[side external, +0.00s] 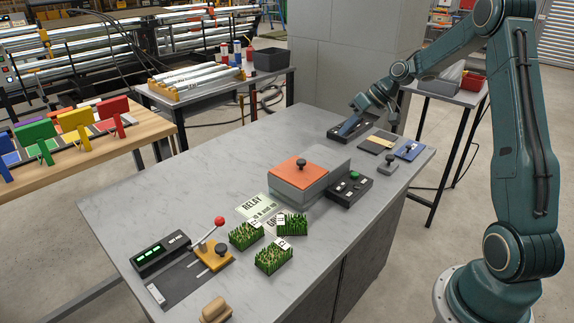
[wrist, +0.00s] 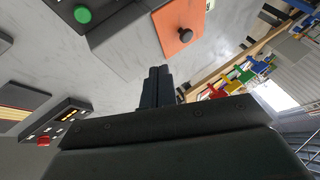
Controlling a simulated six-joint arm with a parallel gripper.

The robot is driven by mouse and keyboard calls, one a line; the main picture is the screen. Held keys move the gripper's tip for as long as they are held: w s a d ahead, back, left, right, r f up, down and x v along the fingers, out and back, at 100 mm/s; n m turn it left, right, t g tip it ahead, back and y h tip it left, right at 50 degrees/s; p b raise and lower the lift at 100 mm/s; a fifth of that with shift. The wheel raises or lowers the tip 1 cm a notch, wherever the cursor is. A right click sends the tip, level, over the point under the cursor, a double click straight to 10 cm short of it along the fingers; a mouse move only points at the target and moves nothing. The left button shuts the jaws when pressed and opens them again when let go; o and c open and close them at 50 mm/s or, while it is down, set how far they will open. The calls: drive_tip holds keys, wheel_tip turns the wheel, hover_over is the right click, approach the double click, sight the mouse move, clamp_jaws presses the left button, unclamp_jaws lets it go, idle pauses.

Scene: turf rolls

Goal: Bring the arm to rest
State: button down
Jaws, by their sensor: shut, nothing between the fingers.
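My gripper (side external: 350,124) is at the far end of the grey table (side external: 200,183), low over or beside a dark box; the side view does not show whether it touches. In the wrist view its black fingers (wrist: 159,72) are together with nothing between them. Several green turf pieces with white tags, such as this one (side external: 273,258), sit near the table's front, well away from my gripper. A grey box with an orange lid (side external: 298,172) and black knob stands mid-table; the lid also shows in the wrist view (wrist: 173,44).
A black control box with a green button (side external: 350,188) stands beside the orange-lidded box. A red-knobbed lever (side external: 219,222) and a black display unit (side external: 160,254) are at the front left. A blue pad (side external: 411,150) lies at the right edge.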

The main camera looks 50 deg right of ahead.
drive_tip(key=shift+s+r, duration=0.1)
drive_tip(key=shift+r, duration=0.1)
drive_tip(key=s+a+r+n+g+h, duration=0.1)
drive_tip(key=s+a+r, duration=0.4)
drive_tip(key=a, duration=0.3)
drive_tip(key=s+a+r+n+h, duration=0.1)
drive_tip(key=s+a+r+h, duration=0.1)
drive_tip(key=s+a+r, duration=0.35)
drive_tip(key=s+a, duration=0.4)
drive_tip(key=s, duration=0.4)
drive_tip(key=s+a+h, duration=0.1)
drive_tip(key=s+a, duration=0.4)
drive_tip(key=s, duration=0.3)
drive_tip(key=shift+s+r+t, duration=0.3)
drive_tip(key=shift+r, duration=0.05)
